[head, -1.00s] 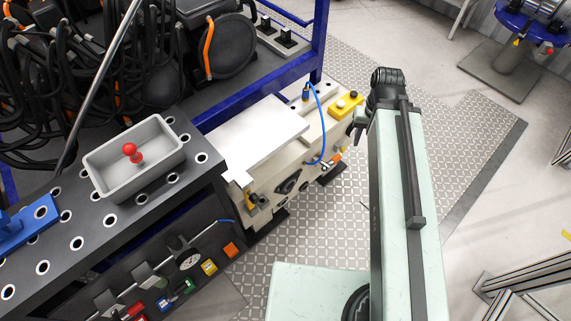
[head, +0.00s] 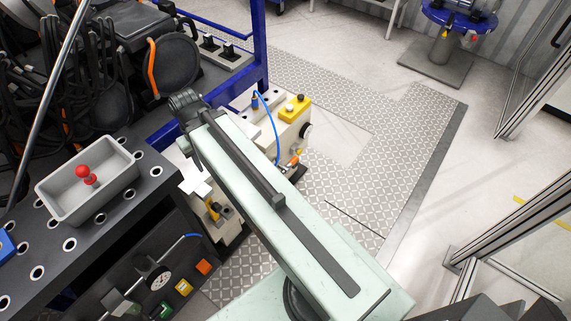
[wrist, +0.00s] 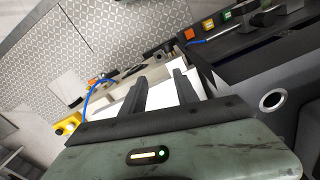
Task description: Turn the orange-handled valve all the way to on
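The valve's orange handle (head: 295,159) shows small at the right side of the cream drive unit (head: 232,222), beside a blue hose. A small orange part, likely the same handle, shows in the wrist view (wrist: 92,82) beside the hose. My gripper (wrist: 160,75) is open in the wrist view, its two dark fingers apart with nothing between them. It is over the unit's pale top, well to one side of the orange part and not touching it. The handle's exact angle is too small to tell.
The blue hose (head: 275,125) arches above the unit near a yellow button box (head: 295,108). A dark bench (head: 110,215) with a grey tray (head: 62,190) and red knob stands at left. A blue rack post (head: 260,45) rises behind. Patterned floor at right is clear.

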